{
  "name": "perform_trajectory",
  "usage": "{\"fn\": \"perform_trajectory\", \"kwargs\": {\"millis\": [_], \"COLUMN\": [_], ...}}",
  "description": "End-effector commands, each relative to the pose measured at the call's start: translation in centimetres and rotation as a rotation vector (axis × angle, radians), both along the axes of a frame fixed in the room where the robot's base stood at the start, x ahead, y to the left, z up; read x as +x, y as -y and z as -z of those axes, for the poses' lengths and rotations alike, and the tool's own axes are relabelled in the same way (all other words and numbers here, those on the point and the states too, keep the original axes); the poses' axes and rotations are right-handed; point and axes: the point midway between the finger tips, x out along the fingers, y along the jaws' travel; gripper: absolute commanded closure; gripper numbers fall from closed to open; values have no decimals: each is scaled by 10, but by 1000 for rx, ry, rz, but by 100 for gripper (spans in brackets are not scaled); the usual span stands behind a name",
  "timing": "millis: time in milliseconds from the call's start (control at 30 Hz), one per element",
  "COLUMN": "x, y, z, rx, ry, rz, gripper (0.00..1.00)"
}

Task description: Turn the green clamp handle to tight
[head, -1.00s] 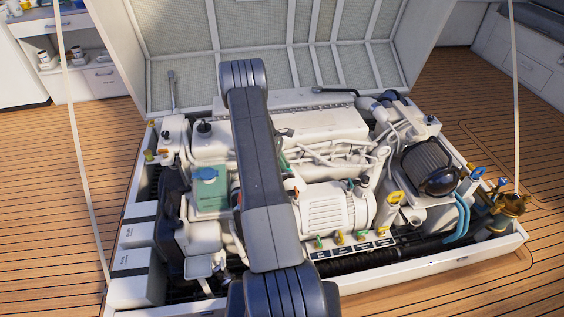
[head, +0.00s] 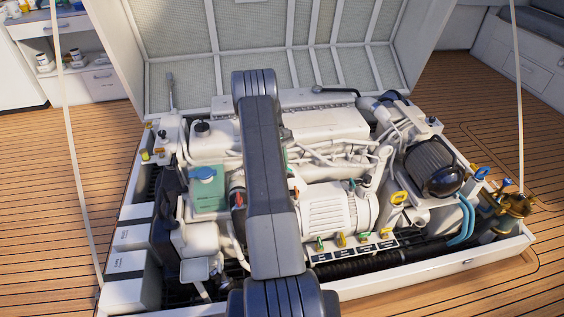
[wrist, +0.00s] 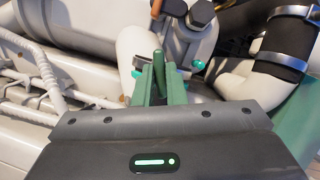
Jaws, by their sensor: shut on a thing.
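The green clamp handle (wrist: 158,66) stands upright in the middle of the wrist view, in front of a white hose. My gripper (wrist: 161,76) has its green fingers on either side of the handle and is shut on it. Small green parts (wrist: 198,64) show beside the fingers, near the hose. In the head view my arm covers the gripper and the handle. The handle's turn angle against a tight mark cannot be read.
A bolt head (wrist: 201,14) and an orange handle (wrist: 156,8) sit just beyond the fingers. A black hose sleeve with metal bands (wrist: 286,40) is at right. The engine's white alternator-like housing (head: 338,208) and several coloured valve handles (head: 342,239) lie right of my arm.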

Motion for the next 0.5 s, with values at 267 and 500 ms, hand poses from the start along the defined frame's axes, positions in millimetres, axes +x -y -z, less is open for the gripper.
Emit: {"fn": "perform_trajectory", "kwargs": {"millis": [267, 500], "x": [1, 1], "y": [2, 2], "z": [0, 0], "rx": [1, 1], "ry": [2, 2], "rz": [217, 340], "gripper": [100, 100]}}
